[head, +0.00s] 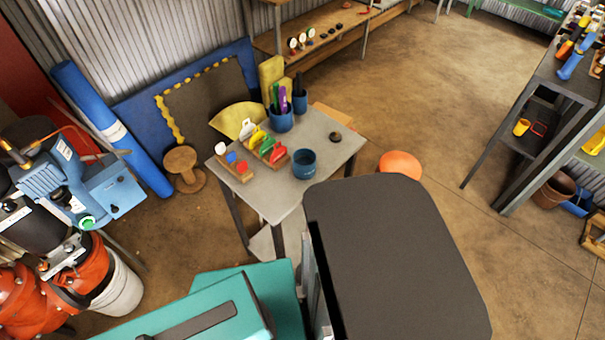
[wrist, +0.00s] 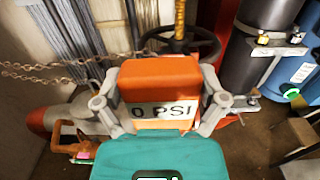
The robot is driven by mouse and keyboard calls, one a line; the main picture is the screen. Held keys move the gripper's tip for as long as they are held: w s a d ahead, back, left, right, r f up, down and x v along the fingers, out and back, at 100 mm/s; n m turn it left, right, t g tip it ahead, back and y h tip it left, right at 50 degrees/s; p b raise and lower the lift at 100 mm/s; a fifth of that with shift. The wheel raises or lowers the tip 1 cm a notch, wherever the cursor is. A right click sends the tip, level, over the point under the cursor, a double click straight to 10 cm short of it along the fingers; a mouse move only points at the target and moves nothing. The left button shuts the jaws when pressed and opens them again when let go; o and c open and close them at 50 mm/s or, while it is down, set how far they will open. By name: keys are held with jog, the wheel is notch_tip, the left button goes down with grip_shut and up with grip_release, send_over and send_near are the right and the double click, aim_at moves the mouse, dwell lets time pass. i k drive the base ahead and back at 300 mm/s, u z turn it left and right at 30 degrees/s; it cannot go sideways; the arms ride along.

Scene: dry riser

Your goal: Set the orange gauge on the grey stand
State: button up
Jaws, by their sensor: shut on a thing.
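The orange gauge (wrist: 160,72) is in the wrist view, a boxy orange body with a pale band reading "0 PSI" facing me. My gripper (wrist: 160,98) is shut on it, one grey finger at each side, and holds it in front of the teal gripper body. My gripper and the gauge do not show in the head view. I cannot pick out a grey stand for certain in either view; a grey-topped table (head: 337,152) stands in the middle of the head view.
The table carries a blue cup (head: 304,164), a blue pen holder (head: 281,120) and racks of coloured pieces. Red and blue pump equipment (head: 60,185) stands at left. In the wrist view, a black handwheel (wrist: 207,42) and red pipework lie behind the gauge, with a chain at left.

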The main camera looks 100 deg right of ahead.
aim_at(290, 187)
jog(key=u, duration=0.05)
jog(key=k, duration=2.05)
jog(key=z, duration=0.95)
jog(key=k, duration=0.65)
jog(key=z, duration=0.3)
